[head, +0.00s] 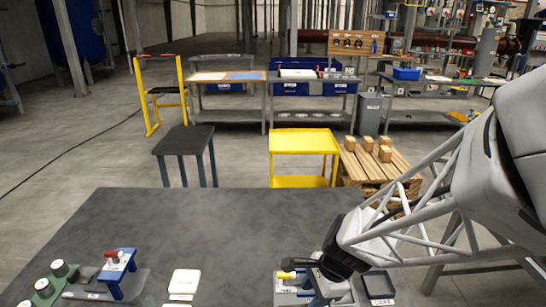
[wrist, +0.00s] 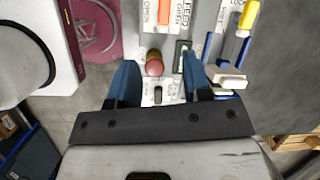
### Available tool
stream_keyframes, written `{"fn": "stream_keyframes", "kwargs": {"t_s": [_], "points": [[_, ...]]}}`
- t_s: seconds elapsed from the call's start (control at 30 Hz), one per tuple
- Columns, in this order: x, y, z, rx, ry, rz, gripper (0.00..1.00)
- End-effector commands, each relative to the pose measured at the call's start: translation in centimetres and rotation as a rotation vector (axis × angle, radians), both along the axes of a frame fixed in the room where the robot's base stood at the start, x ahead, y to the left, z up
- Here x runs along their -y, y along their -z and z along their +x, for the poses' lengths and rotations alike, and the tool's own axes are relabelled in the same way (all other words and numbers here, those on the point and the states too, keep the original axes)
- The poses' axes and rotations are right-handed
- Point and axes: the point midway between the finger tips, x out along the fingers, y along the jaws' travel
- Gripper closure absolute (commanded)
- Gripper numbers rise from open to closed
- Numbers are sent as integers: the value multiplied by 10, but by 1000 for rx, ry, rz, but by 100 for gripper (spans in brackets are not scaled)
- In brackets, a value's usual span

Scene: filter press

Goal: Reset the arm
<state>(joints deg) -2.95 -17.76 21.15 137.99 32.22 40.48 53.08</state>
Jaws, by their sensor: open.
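My gripper shows in the wrist view as two blue fingers (wrist: 160,78) standing apart with nothing held between them. Beyond the gap is a grey panel with a dull red round knob (wrist: 154,63) and a small dark slot. An orange handle (wrist: 165,12) and a yellow handle (wrist: 249,14) sit farther along the panel, among labels reading OPEN and FEED. A blue bracket with a pale block (wrist: 226,76) is beside the right finger. In the head view my arm reaches in from the right; its dark wrist is over the panel (head: 290,297), and the fingertips are mostly hidden.
The dark table (head: 200,230) is clear in its middle. At its front left are a green base with white-topped knobs (head: 58,268), a blue frame (head: 120,270) and white plates (head: 184,281). A tray labelled CAKE (head: 380,301) is right of the panel. A yellow cart (head: 303,142) stands behind.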

Motion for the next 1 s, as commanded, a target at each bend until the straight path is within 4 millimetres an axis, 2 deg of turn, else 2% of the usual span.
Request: {"fn": "stream_keyframes", "kwargs": {"t_s": [0.3, 0.6, 0.8, 1.0], "points": [[28, -77, -29, 216, -473, -134, 55], [60, -141, -68, 355, -922, -319, 55], [78, -170, -91, 391, -1140, -428, 55], [85, -182, -102, 396, -1236, -477, 55]]}}
